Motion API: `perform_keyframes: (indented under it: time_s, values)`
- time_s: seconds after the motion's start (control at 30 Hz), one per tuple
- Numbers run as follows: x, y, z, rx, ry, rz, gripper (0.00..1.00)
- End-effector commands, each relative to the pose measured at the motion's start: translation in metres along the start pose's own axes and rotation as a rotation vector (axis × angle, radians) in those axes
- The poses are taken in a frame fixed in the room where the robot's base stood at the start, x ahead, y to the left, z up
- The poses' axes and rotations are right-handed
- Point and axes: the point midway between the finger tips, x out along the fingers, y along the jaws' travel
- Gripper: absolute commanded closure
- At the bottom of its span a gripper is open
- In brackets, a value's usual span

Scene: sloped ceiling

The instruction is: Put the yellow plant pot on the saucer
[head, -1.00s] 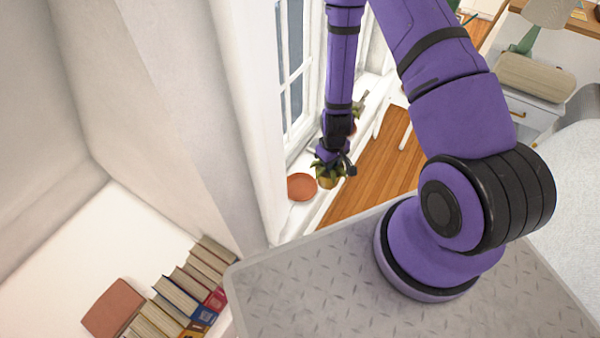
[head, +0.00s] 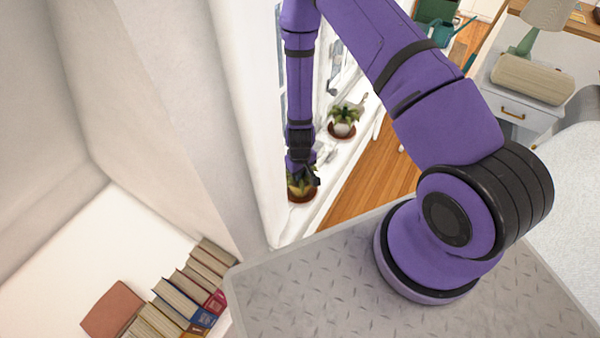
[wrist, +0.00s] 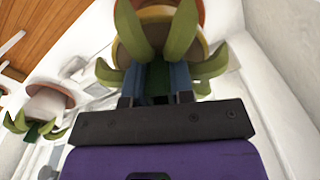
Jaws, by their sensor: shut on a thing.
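The yellow plant pot (head: 300,188), with its green leafy plant, is held upright or nearly so in my gripper (head: 303,178). I cannot tell whether the pot touches the saucer.
A white-potted plant (head: 343,129) stands on its own terracotta saucer farther along the sill; it also shows in the wrist view (wrist: 48,101). The window wall (head: 262,120) is close on the left. Books (head: 190,292) stand at the lower left.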

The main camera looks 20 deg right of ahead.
Motion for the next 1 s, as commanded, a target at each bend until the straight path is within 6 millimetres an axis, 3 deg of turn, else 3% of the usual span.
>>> perform_keyframes:
  time_s: [0.4, 0.43, 0.5, 0.53, 0.83, 1.0]
  values:
    - [0.006, 0.000, -0.001, 0.000, 0.001, 0.001, 1.00]
    - [0.006, 0.000, -0.001, 0.001, 0.001, 0.001, 0.71]
    - [0.006, 0.000, -0.001, 0.001, 0.001, 0.001, 0.55]
    - [0.006, 0.000, 0.000, 0.001, 0.001, 0.001, 0.52]
    - [0.004, 0.001, 0.000, 0.001, 0.001, 0.001, 0.52]
    - [-0.010, 0.000, -0.001, 0.000, 0.003, 0.001, 0.52]
